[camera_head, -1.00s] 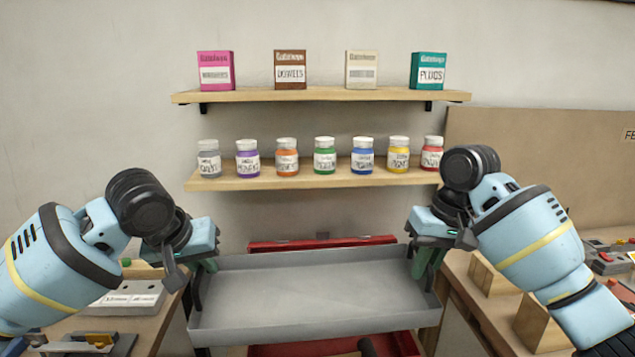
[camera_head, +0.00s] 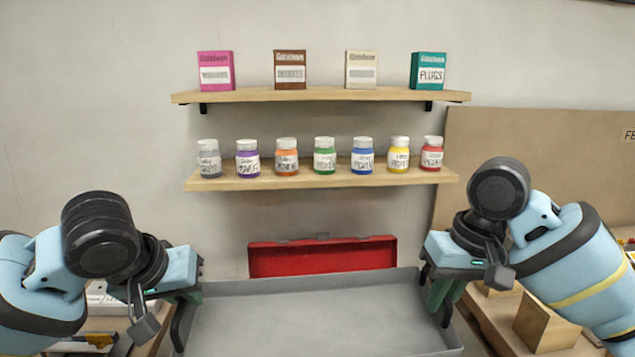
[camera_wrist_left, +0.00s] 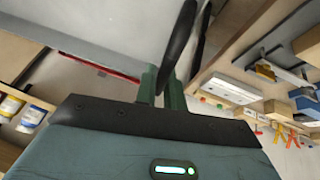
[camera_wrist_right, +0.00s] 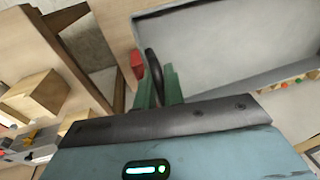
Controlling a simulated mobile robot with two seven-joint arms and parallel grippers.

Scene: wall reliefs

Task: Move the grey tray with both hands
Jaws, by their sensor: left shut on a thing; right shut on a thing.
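The grey tray (camera_head: 315,315) is a wide, shallow, empty tray at the bottom middle of the head view, held up between my two grippers. It has a dark handle at each end. My left gripper (camera_head: 190,300) is shut on the handle at the tray's left end; the left wrist view shows its green fingers (camera_wrist_left: 163,88) at the dark handle (camera_wrist_left: 180,45). My right gripper (camera_head: 440,290) is shut on the right-end handle; the right wrist view shows its fingers (camera_wrist_right: 157,88) at that handle (camera_wrist_right: 154,70). The tray's near edge is cut off in the head view.
A red open toolbox (camera_head: 320,258) stands behind the tray. Wall shelves hold a row of jars (camera_head: 324,158) and several boxes (camera_head: 290,70). Benches flank the tray, with wooden blocks (camera_head: 545,320) at right and tools (camera_head: 95,340) at left.

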